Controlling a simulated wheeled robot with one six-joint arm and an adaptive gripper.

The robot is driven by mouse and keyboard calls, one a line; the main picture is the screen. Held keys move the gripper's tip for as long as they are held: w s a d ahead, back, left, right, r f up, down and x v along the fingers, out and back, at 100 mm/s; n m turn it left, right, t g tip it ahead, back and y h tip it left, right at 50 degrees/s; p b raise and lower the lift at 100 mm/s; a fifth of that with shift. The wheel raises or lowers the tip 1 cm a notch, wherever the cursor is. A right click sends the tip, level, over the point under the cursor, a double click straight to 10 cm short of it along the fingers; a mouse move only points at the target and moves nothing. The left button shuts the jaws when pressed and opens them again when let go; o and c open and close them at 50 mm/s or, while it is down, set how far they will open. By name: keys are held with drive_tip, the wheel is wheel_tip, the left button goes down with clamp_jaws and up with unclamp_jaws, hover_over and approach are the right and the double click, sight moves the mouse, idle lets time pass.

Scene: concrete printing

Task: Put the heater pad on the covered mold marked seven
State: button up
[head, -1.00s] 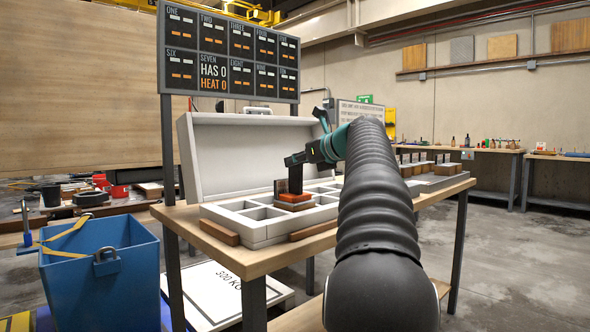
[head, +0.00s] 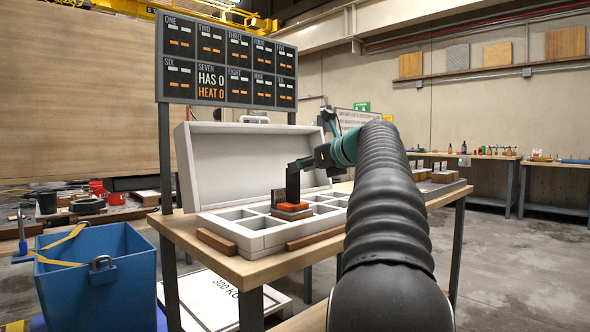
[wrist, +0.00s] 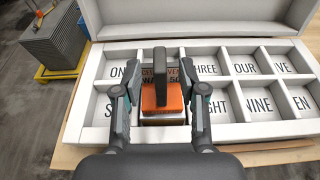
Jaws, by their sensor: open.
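The heater pad (wrist: 162,98) is an orange block with a black upright handle (wrist: 160,66). In the head view, the pad (head: 292,207) shows orange on a layered grey and brown block in the white box (head: 262,240). My gripper (wrist: 162,88) is open, with one finger on each side of the pad and handle, gaps showing. In the head view, my gripper (head: 297,166) is at the handle's top.
The box's lid (head: 250,160) stands open behind. A brown lettered plate (wrist: 148,72) stands behind the pad. The sign board (head: 228,60) reads SEVEN, HAS 0, HEAT 0. Wooden bars (head: 316,238) lie at the box's front. A blue bin (head: 95,285) stands left.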

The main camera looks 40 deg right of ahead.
drive_tip(key=v, duration=0.8)
drive_tip(key=shift+p, duration=0.35)
